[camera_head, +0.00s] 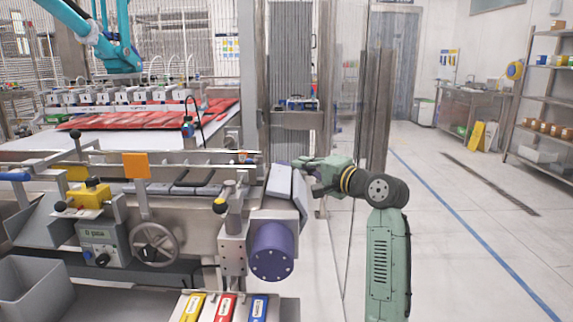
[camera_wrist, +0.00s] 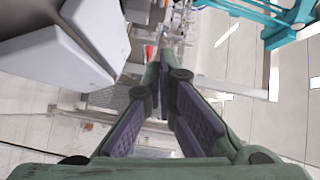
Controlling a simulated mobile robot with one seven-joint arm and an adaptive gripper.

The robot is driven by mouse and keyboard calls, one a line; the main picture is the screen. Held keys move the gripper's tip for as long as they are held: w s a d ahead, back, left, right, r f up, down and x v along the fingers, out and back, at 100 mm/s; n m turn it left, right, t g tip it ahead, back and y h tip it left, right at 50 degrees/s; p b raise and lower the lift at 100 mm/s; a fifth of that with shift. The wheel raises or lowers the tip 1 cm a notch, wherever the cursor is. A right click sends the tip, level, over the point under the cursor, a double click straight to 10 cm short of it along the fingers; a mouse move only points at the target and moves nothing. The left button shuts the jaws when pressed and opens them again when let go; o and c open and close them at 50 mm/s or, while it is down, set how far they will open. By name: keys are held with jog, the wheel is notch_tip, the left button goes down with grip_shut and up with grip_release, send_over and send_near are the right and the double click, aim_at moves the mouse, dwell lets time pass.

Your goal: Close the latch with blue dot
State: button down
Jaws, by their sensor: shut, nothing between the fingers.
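I cannot make out a latch with a blue dot for certain in either view. The machine (camera_head: 180,215) fills the left and middle of the head view. My gripper (camera_head: 296,163) is at the machine's right end, above and beside a tilted grey panel (camera_head: 280,181). It points left in the head view. In the wrist view its fingers (camera_wrist: 166,62) come together at the tips, shut with nothing between them. I cannot tell if it touches the machine.
A purple cylinder (camera_head: 272,251) sticks out below the panel. Yellow (camera_head: 192,307), red (camera_head: 226,307) and blue (camera_head: 259,307) labelled pieces lie at the front. A handwheel (camera_head: 154,244) is on the machine's front. Clear floor (camera_head: 470,230) lies at right.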

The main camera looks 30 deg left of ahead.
aim_at(257, 160)
jog(key=p+x, duration=0.1)
jog(key=x, duration=0.3)
jog(key=p+x, duration=0.1)
jog(key=x, duration=0.3)
jog(key=shift+a+r, duration=0.2)
jog(key=shift+a, duration=0.05)
jog(key=shift+s+a+f+p, duration=0.2)
jog(key=shift+s+a+p, duration=0.1)
jog(key=shift+s+a, duration=0.25)
jog(key=shift+s+a+f+p, duration=0.2)
jog(key=shift+s+a+p, duration=0.05)
jog(key=shift+s+a, duration=0.25)
jog(key=shift+s+a+f, duration=0.15)
jog(key=shift+s+a, duration=0.1)
jog(key=shift+s, duration=0.3)
jog(key=shift+p, duration=0.3)
jog(key=shift+s+a+p, duration=0.1)
jog(key=shift+s+p, duration=0.15)
jog(key=shift+p, duration=0.1)
jog(key=shift+s+a+p, duration=0.15)
jog(key=shift+s+p, duration=0.15)
jog(key=shift+p, duration=0.05)
jog(key=shift+w, duration=0.1)
